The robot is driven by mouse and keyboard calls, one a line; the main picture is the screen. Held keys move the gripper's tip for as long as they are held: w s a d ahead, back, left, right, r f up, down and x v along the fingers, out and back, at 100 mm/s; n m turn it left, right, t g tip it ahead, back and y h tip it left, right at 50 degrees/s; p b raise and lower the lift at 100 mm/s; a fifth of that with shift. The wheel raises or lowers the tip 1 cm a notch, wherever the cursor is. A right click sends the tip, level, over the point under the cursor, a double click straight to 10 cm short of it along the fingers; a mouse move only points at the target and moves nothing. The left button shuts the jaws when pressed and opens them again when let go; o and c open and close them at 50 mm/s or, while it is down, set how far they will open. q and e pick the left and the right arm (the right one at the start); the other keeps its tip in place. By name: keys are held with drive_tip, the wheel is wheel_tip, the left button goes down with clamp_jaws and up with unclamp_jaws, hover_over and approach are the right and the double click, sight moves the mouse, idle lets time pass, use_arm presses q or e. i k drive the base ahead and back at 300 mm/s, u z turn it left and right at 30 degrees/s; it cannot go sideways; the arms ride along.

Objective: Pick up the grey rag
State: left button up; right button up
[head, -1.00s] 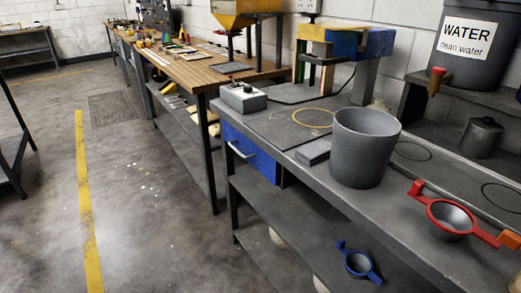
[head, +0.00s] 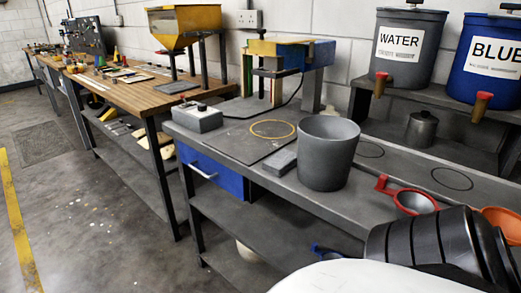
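A small flat grey rectangular piece (head: 283,161) lies on the grey workbench, just left of the grey bucket (head: 327,155). It looks like the folded grey rag, but its cloth texture is too small to be sure. A black ribbed part and a white part of my own body fill the lower right of the head view, in front of the bench. No gripper fingers show, so neither gripper can be seen. Nothing touches the grey piece except the bench under it.
A grey control box (head: 197,119) stands left of the grey piece, and a blue and yellow press (head: 288,55) behind it. Red (head: 415,202) and orange (head: 503,222) rimmed cups are at right. WATER (head: 401,50) and BLUE (head: 496,60) tanks stand on the back shelf.

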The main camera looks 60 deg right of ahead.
sight(282, 162)
drive_tip(key=i, duration=2.35)
drive_tip(key=z, duration=3.3)
